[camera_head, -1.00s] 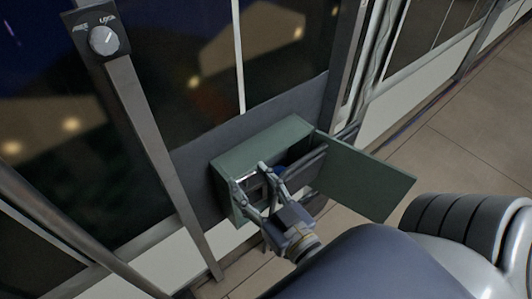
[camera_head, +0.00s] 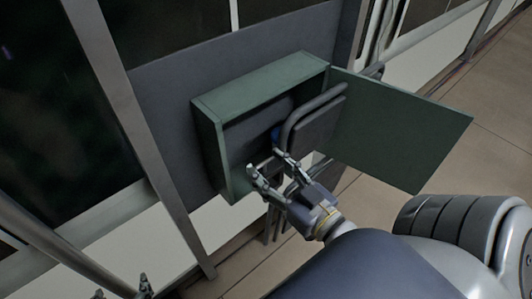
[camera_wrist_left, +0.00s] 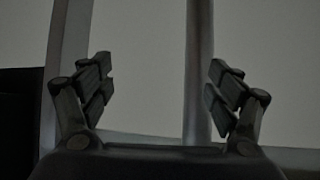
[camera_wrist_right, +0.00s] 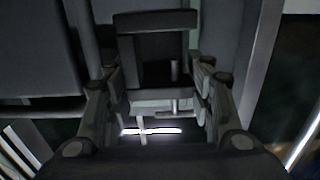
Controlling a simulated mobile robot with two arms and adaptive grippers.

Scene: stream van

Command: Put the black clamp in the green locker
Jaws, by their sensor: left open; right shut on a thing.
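The green locker (camera_head: 208,165) is mounted on the dark panel, with its door (camera_head: 400,130) swung open to the right. My right gripper (camera_head: 265,162) is at the front of the locker's opening, near its lower edge. It is shut on a dark bracket-shaped thing, which looks like the black clamp (camera_wrist_right: 155,21) in the right wrist view. The clamp is hard to make out in the head view. My left gripper (camera_head: 122,287) is at the bottom left edge, open and empty; it also shows in the left wrist view (camera_wrist_left: 158,82).
A black padded loop (camera_head: 315,110) stands in front of the locker's right side, close to my right gripper and the door. A small blue thing (camera_head: 276,133) shows behind it. A metal post (camera_head: 135,125) stands left of the locker.

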